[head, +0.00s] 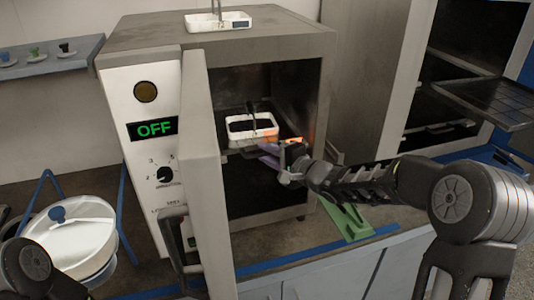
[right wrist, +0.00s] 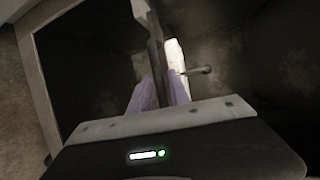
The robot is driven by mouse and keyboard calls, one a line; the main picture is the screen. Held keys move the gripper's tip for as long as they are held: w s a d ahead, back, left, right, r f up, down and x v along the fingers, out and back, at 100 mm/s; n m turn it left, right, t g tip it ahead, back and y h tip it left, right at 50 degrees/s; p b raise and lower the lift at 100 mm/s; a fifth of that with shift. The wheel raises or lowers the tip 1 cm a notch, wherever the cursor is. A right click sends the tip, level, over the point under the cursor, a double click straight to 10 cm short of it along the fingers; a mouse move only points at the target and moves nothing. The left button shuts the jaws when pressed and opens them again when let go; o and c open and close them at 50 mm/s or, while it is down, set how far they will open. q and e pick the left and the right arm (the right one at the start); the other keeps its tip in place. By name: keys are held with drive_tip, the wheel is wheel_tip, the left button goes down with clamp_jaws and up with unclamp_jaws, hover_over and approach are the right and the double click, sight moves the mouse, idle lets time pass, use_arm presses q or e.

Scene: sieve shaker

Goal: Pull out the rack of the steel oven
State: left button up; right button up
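The steel oven (head: 230,45) stands on the counter with its door (head: 208,165) swung open toward me; its display reads OFF. Inside, the dark rack (head: 233,152) sits at mid height and carries a white tray (head: 250,138) with a dark handle. My right gripper (head: 270,150) reaches into the opening at the rack's front edge. In the right wrist view, the purple fingers (right wrist: 161,92) lie close on both sides of the thin dark rack (right wrist: 156,45), seen edge-on, and appear shut on it. My left gripper is out of view; only part of that arm shows at bottom left.
Another white tray (head: 218,21) stands on top of the oven. A white round-lidded vessel (head: 75,235) in a blue frame is at the left. A green piece (head: 348,222) lies on the counter right of the oven. A second open cabinet with a dark rack (head: 490,100) stands at far right.

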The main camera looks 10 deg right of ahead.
clamp_jaws()
idle(1.1)
